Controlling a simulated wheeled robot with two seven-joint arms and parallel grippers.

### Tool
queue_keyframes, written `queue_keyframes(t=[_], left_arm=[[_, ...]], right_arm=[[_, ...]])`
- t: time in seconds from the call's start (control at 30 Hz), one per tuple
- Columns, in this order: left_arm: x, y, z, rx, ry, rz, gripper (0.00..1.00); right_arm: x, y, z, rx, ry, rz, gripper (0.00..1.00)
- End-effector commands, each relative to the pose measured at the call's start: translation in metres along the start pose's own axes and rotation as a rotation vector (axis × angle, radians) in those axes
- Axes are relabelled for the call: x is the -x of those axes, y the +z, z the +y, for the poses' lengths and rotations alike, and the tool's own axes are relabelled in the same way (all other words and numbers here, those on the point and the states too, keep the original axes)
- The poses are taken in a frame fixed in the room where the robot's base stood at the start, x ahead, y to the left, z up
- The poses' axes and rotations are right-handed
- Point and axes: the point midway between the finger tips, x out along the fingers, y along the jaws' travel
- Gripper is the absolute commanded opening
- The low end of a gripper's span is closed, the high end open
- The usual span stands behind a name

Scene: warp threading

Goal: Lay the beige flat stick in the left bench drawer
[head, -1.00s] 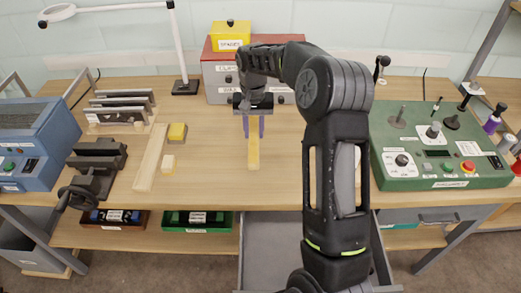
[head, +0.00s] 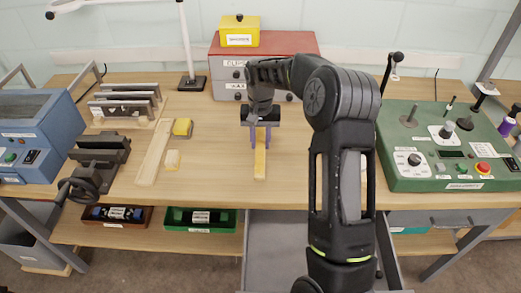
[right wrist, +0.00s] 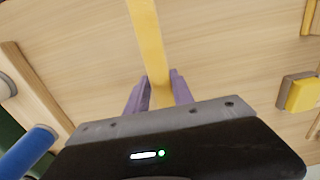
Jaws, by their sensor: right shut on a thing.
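A yellowish-beige flat stick (head: 260,163) is in my right gripper (head: 261,138), above or on the middle of the bench top (head: 215,175); I cannot tell whether it touches the wood. The gripper's purple fingers are shut on it. The stick (right wrist: 149,38) also shows in the right wrist view between the fingers (right wrist: 160,90), reaching away from them. An open grey drawer (head: 275,250) is under the bench, nearer than the stick; its visible inside is empty, and my right arm hides its right part. My left gripper is not in view.
A long pale board (head: 154,153) and small yellow blocks (head: 182,127) lie left of the stick. A red-topped cabinet (head: 228,70) stands behind. A green control box (head: 440,150) is at right, a vise (head: 98,160) at left. The bench just around the stick is clear.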

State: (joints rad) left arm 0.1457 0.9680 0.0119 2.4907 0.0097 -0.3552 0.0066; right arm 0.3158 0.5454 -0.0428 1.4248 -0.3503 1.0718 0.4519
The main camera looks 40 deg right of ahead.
Motion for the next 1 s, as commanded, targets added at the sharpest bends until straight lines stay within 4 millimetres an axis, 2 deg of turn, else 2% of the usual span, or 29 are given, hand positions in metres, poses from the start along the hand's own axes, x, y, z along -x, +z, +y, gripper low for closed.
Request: queue_keyframes(t=[0.1, 0.23, 0.67, 0.7, 0.93, 1.0], left_arm=[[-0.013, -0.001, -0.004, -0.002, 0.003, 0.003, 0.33], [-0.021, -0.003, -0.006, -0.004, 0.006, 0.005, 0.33], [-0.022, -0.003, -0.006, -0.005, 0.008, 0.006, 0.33], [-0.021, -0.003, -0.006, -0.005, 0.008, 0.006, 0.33], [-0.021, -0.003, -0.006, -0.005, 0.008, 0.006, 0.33], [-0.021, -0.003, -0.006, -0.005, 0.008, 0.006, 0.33]], right_arm=[[-0.021, 0.001, 0.0, 0.0, 0.0, -0.002, 0.0], [-0.037, 0.001, 0.0, 0.001, 0.0, -0.003, 0.0], [-0.04, 0.001, 0.0, 0.0, 0.0, -0.001, 0.0], [-0.039, 0.001, 0.0, 0.0, 0.0, -0.001, 0.31], [-0.039, 0.001, 0.0, 0.0, 0.0, -0.001, 0.5], [-0.039, 0.0, 0.0, 0.0, 0.0, -0.001, 0.5]])
